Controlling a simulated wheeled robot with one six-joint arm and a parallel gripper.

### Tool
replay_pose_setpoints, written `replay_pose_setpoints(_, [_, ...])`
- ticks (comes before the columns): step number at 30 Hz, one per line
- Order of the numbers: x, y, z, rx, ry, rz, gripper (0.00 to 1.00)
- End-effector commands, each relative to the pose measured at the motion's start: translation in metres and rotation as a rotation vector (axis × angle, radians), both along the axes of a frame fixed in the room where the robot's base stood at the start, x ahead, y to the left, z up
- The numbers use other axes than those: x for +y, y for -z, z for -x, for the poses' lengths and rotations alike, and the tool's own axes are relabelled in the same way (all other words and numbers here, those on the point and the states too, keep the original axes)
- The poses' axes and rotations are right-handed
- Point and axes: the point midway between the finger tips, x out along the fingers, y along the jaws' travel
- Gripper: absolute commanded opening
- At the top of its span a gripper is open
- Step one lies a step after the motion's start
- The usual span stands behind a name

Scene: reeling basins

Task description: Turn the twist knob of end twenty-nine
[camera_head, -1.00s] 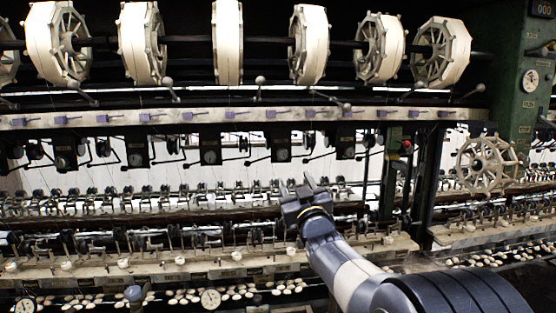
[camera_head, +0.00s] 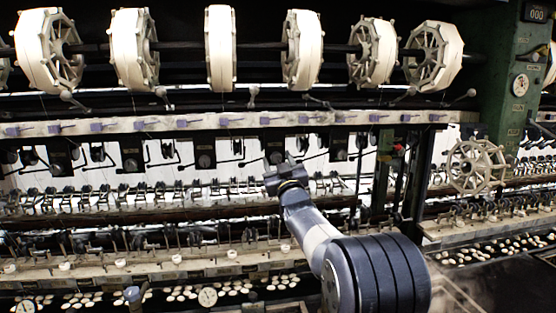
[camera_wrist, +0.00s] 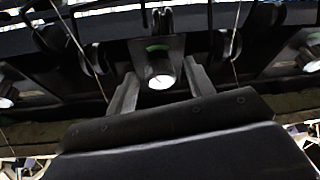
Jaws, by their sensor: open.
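In the wrist view a twist knob with a pale round face (camera_wrist: 161,78) sits on a dark plate with a green mark above it. My gripper (camera_wrist: 163,86) is open, with one finger on each side of the knob in that picture. I cannot tell whether the fingers touch it or stand in front of it. No end number is legible. In the head view my gripper (camera_head: 279,163) reaches up to the row of dark knob boxes and covers the knob in front of it.
Neighbouring knobs show to the left (camera_head: 130,163) and right (camera_head: 338,155). Thin threads run down close to the fingers. Large white reels (camera_head: 220,48) hang above on a shaft. A long bench (camera_head: 150,270) lies below. A green post (camera_head: 500,80) stands at right.

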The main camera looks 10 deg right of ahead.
Motion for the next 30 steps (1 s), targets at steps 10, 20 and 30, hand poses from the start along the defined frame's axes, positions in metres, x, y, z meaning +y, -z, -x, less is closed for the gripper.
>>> replay_pose_setpoints(10, [0.0002, 0.0002, 0.0001, 0.0, 0.0, 0.0, 0.39])
replay_pose_setpoints(20, [0.0002, 0.0001, 0.0001, 0.0, 0.0, 0.0, 0.12])
replay_pose_setpoints(30, [0.0007, 0.0026, 0.0002, -0.002, -0.001, -0.035, 0.06])
